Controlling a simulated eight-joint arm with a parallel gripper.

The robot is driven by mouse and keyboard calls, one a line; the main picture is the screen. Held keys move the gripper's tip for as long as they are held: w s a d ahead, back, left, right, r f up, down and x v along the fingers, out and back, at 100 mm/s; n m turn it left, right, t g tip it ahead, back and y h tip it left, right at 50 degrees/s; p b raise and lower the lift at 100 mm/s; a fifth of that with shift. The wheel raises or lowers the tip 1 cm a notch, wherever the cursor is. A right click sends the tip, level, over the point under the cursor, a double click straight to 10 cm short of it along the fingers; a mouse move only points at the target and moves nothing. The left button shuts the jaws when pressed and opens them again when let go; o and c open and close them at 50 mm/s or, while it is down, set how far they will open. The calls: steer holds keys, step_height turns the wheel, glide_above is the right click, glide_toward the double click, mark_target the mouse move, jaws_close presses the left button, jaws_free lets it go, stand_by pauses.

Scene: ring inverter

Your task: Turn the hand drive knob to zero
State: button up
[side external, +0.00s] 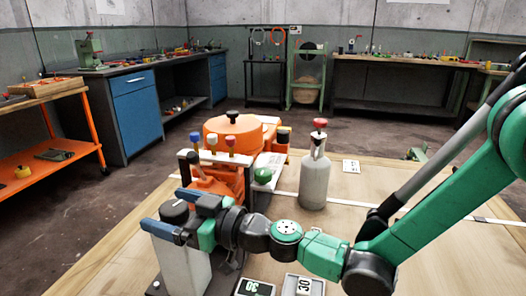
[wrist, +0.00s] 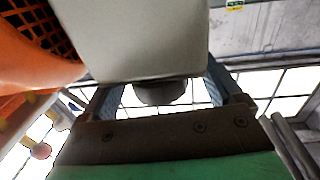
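A black round knob (side external: 174,211) sits on top of a grey box (side external: 184,262) at the front left of the table. I take it for the hand drive knob; no scale or zero mark on it is readable. My gripper (side external: 165,207) is open, with its two blue fingers on either side of the knob. In the wrist view my gripper (wrist: 163,84) shows the dark knob (wrist: 160,93) between the fingers, with a gap on each side. The grey box (wrist: 135,40) fills the top middle there. The knob's far side is hidden.
An orange machine (side external: 236,136) with small coloured knobs stands close behind the gripper. A grey bottle (side external: 315,180) with a red top and a green ball (side external: 263,175) stand nearby. Number cards (side external: 303,286) lie at the front edge. The table's right side is mostly clear.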

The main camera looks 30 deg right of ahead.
mark_target(188, 210)
steer(key=c, duration=1.2)
steer(key=shift+w+n+g+y, duration=0.1)
steer(key=shift+n+g+y, duration=1.1)
steer(key=shift+g+y, duration=0.15)
steer(key=shift+c, duration=0.2)
steer(key=shift+n+g+y, duration=0.95)
steer(key=shift+n+g, duration=0.25)
steer(key=shift+g, duration=0.45)
steer(key=o, duration=1.3)
steer(key=shift+v, duration=2.9)
